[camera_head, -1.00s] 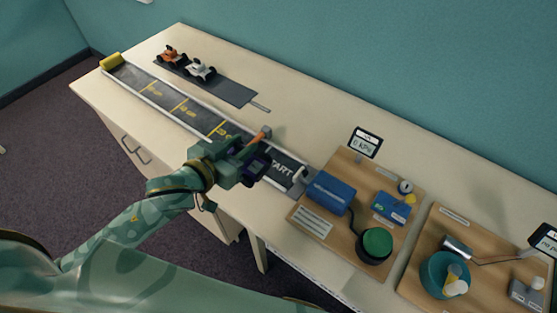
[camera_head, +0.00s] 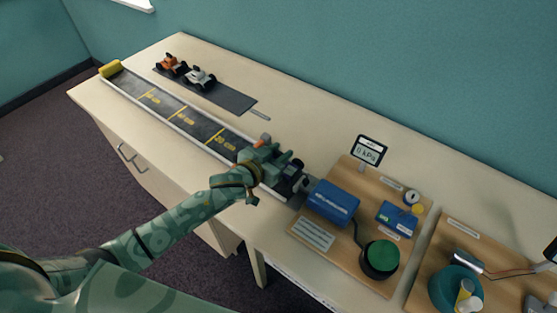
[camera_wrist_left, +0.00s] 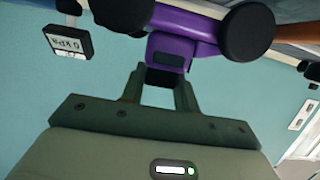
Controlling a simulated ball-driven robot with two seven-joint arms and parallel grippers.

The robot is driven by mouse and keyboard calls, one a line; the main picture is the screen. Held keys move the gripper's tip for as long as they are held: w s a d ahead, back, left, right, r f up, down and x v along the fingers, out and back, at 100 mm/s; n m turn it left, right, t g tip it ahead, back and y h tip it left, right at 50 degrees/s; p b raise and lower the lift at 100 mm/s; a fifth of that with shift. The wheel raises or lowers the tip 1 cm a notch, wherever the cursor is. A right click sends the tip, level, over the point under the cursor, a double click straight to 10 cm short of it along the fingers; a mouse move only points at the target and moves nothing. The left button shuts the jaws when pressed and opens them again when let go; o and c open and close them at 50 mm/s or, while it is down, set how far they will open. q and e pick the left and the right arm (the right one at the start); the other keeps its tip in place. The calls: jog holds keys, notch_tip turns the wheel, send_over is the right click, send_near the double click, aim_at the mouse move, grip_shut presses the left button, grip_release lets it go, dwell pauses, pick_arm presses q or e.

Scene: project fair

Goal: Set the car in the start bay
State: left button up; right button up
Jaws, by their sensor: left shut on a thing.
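A purple car with black wheels (camera_wrist_left: 187,30) is held in my left gripper (camera_wrist_left: 160,88), which is shut on it. In the head view my left gripper (camera_head: 278,163) is over the right end of the long dark track (camera_head: 192,121), at the start bay. The car shows there only as a dark shape at the fingertips, largely hidden. The gripper covers most of the start bay and its START lettering. I cannot tell whether the wheels touch the track. My right gripper is not in view.
An orange car (camera_head: 171,65) and a white car (camera_head: 200,77) stand on a dark strip (camera_head: 232,98) behind the track. A yellow block (camera_head: 111,69) is at the track's far left end. A blue box (camera_head: 333,202), a green button (camera_head: 381,257) and a gauge display (camera_head: 369,151) stand close right.

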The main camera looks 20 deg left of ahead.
pick_arm(q)
notch_tip(320, 180, down, 3)
jog(key=shift+s+r+b, duration=0.1)
jog(key=shift+r+b, duration=0.1)
jog(key=shift+b, duration=0.1)
jog(key=shift+r, duration=0.1)
